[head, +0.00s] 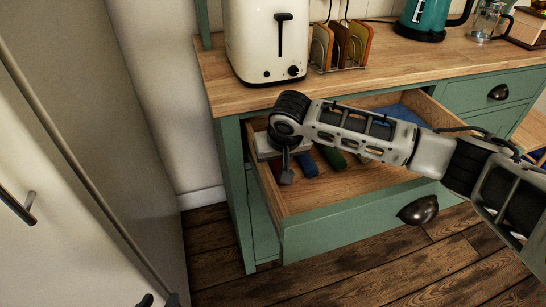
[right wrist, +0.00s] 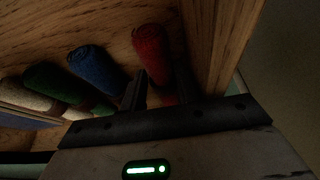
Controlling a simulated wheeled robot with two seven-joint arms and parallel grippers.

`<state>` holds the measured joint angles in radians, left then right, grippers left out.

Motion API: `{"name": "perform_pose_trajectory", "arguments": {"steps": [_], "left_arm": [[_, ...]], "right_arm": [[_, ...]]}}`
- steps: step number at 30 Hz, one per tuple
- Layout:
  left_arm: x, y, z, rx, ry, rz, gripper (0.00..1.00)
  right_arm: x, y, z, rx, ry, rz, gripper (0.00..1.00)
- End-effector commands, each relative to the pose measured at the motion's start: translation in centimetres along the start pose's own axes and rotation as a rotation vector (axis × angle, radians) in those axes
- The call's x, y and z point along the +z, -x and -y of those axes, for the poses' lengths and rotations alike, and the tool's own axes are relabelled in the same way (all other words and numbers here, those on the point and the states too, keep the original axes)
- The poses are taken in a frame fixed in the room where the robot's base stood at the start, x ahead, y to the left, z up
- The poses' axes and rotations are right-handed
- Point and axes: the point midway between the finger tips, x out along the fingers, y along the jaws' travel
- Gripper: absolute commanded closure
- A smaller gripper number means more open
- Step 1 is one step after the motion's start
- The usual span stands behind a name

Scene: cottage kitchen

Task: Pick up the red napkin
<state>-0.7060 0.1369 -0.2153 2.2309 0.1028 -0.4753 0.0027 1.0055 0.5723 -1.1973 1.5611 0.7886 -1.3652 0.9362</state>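The red napkin (right wrist: 150,48) is a rolled cloth lying in the open drawer near its side wall, seen in the right wrist view. In the head view my right gripper (head: 287,178) is down in the left part of the drawer and hides most of the napkin. In the right wrist view the fingers of this gripper (right wrist: 160,92) are apart, with the napkin's near end between them. I cannot see firm contact on both sides. At the bottom edge of the head view, two dark tips of my left gripper (head: 159,300) show apart, with nothing visible between them.
A blue roll (right wrist: 92,68), a green roll (right wrist: 55,85) and a pale roll (right wrist: 25,95) lie beside the red one. The green drawer front (head: 350,222) and wooden walls enclose them. A toaster (head: 266,42) and a rack (head: 340,45) stand on the counter above.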

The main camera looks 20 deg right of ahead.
Motion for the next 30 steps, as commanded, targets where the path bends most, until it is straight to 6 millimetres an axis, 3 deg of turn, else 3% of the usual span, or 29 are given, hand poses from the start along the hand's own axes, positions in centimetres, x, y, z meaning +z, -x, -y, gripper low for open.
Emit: {"name": "perform_pose_trajectory", "arguments": {"steps": [4, 7, 20, 27, 30], "left_arm": [[0.0, 0.0, 0.0, 0.001, 0.000, 0.001, 0.64], [0.0, 0.0, -0.1, 0.001, 0.000, 0.001, 0.64], [-0.1, 0.1, -0.1, 0.002, 0.001, 0.002, 0.64], [-0.3, 0.3, -0.1, 0.002, 0.003, 0.006, 0.64], [-0.4, 0.4, -0.2, 0.002, 0.004, 0.010, 0.64]], "right_arm": [[0.0, 0.1, 0.0, 0.000, 0.000, 0.000, 0.69], [0.0, 0.1, 0.0, 0.000, 0.000, 0.000, 0.97], [-0.3, 0.6, 0.0, -0.001, 0.000, -0.001, 0.98], [-1.3, 3.4, 0.1, -0.003, -0.001, -0.001, 0.98], [-0.6, 5.3, 0.5, -0.004, 0.002, -0.001, 0.98]]}}
